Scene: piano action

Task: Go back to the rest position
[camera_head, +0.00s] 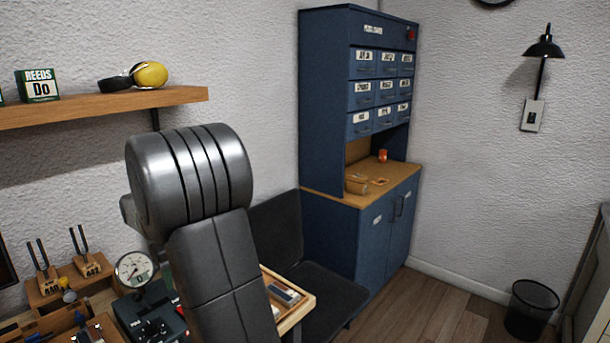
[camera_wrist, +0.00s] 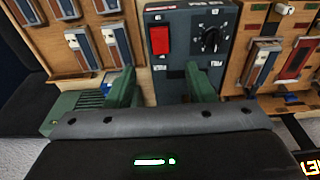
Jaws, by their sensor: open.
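My gripper (camera_wrist: 163,88) shows in the wrist view with its two green fingers apart and nothing between them. It points towards a dark grey box (camera_wrist: 182,75) with a red switch (camera_wrist: 160,40) and a black dial (camera_wrist: 211,40). The box lies beyond the fingertips; I cannot tell how far. In the head view my grey arm fills the middle and hides part of the bench, and my gripper is out of sight.
Wooden trays with reed-like pieces flank the box: left tray (camera_wrist: 62,87), right tray (camera_wrist: 250,78). Tuning forks (camera_head: 78,243) and a round gauge (camera_head: 134,268) stand on the bench. A wooden shelf (camera_head: 100,106), dark chair (camera_head: 315,285) and blue cabinet (camera_head: 325,120) are nearby.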

